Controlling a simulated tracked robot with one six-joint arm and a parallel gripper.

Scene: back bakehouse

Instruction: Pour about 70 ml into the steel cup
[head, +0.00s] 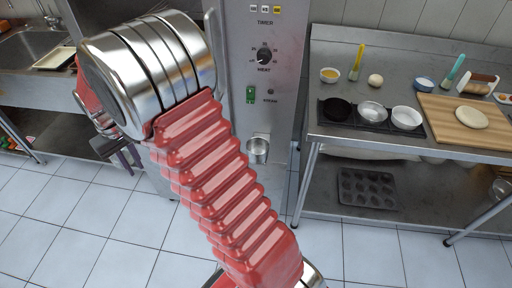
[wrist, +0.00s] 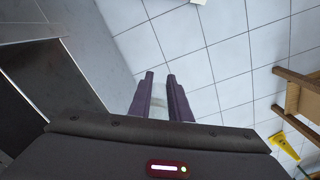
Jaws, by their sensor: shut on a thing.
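In the head view my gripper (head: 131,160) is a small dark shape left of my arm, well left of and apart from the steel cup.
A green switch (head: 250,95) and a heat knob (head: 264,57) are on the machine. At right a steel table (head: 345,141) bears bowls, a wooden board (head: 445,125) and brushes. A sink (head: 25,45) is at the far left. The tiled floor is open at front left.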

